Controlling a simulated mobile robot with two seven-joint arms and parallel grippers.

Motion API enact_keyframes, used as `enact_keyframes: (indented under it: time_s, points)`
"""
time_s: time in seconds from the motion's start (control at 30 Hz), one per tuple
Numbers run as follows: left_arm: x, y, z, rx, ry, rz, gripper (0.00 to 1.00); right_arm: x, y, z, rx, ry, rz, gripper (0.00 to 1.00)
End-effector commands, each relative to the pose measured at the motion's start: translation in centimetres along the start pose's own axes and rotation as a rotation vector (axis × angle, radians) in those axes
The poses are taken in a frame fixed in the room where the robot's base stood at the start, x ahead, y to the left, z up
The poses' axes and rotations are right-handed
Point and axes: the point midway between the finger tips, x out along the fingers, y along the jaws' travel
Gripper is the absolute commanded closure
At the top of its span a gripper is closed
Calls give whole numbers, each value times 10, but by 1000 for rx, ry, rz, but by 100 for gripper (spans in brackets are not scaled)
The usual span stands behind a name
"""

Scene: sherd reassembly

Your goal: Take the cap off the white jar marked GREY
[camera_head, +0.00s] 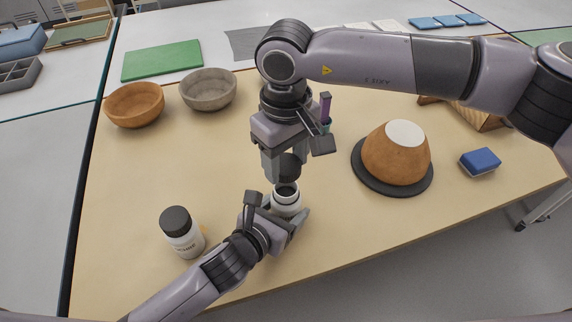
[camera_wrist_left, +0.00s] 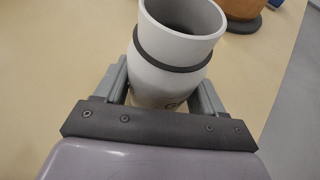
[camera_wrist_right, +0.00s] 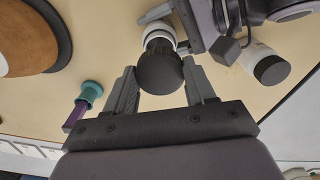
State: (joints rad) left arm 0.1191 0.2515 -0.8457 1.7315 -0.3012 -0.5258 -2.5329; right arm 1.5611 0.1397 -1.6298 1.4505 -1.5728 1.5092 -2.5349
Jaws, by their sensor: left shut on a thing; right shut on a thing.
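The white jar (camera_head: 287,205) stands near the table's front, its mouth open and a dark ring round its neck. In the left wrist view the jar (camera_wrist_left: 165,75) shows a hollow, uncapped mouth and part of a letter like G. My left gripper (camera_head: 284,215) is shut on the jar's body. My right gripper (camera_head: 286,168) points down above it, shut on the dark cap (camera_head: 290,167). The cap is clear of the jar, just above its mouth. In the right wrist view the cap (camera_wrist_right: 160,73) sits between the fingers, with the jar (camera_wrist_right: 158,35) behind it.
A second white jar (camera_head: 185,242) with a dark cap stands at the left. A brown pot piece (camera_head: 395,158) rests on a dark disc at the right, near a blue sponge (camera_head: 480,162). Two bowls (camera_head: 135,105) (camera_head: 208,90) stand at back left. A purple-and-teal tool (camera_head: 325,108) is behind my right gripper.

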Motion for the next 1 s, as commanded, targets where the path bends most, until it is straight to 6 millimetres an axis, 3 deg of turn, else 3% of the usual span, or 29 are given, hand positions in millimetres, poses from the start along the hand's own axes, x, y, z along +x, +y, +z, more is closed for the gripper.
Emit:
enact_keyframes:
  time_s: [0.1,0.13,0.2,0.67,1.0]
  points:
    - [0,0,0,0,-1,0,100,0,0,0,0,0,0,82]
    - [0,0,0,0,-1,0,24,0,0,0,0,0,0,82]
    - [0,0,0,0,-1,0,2,0,0,0,0,0,0,82]
    - [-10,0,0,2,0,0,1,-2,0,0,0,0,-1,82]
    - [-68,0,0,2,2,-1,1,-9,0,0,0,0,-1,82]
